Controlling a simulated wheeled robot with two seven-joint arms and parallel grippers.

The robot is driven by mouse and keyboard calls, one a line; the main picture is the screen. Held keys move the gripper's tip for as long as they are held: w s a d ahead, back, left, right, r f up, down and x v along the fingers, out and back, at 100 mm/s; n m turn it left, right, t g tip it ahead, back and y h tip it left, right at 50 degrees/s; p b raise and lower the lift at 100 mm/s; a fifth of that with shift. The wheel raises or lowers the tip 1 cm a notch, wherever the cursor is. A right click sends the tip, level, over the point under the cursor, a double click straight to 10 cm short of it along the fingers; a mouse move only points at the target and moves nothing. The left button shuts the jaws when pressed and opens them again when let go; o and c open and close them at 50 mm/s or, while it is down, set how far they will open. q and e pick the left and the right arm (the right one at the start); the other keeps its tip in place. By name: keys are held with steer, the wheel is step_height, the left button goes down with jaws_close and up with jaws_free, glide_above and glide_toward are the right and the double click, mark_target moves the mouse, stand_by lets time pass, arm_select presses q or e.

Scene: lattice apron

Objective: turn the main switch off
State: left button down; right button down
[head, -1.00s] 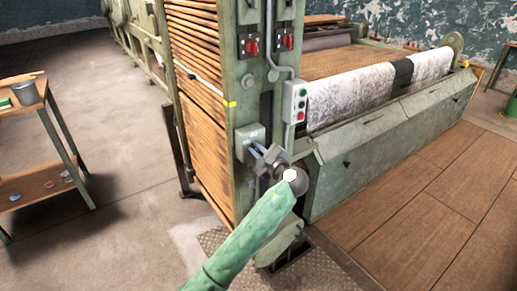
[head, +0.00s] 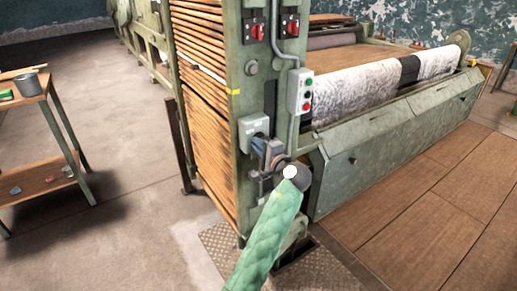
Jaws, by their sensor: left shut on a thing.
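The main switch (head: 253,126) looks to be the grey box low on the green machine post, above the diamond-plate floor panel. My left gripper (head: 262,147) is at the lower right edge of this box, its jaws shut. They are closed on the switch's handle, which the jaws mostly hide, so its exact angle cannot be told. My left arm, in a green quilted sleeve, comes up from the bottom. My right gripper is not in view.
Two red rotary switches (head: 255,31) sit higher on the post. A push-button box (head: 300,90) with green and red buttons hangs at the right. A shelf table (head: 38,98) stands at the left, with clear concrete floor between.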

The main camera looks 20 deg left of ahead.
arm_select(q)
steer(key=shift+f+n, duration=0.15)
steer(key=shift+n, duration=0.25)
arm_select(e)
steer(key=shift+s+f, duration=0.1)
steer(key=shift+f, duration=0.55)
arm_select(q)
steer(key=shift+b, duration=0.3)
steer(key=c, duration=1.5)
jaws_free()
steer(key=shift+a, duration=0.1)
steer(key=shift+o, duration=0.2)
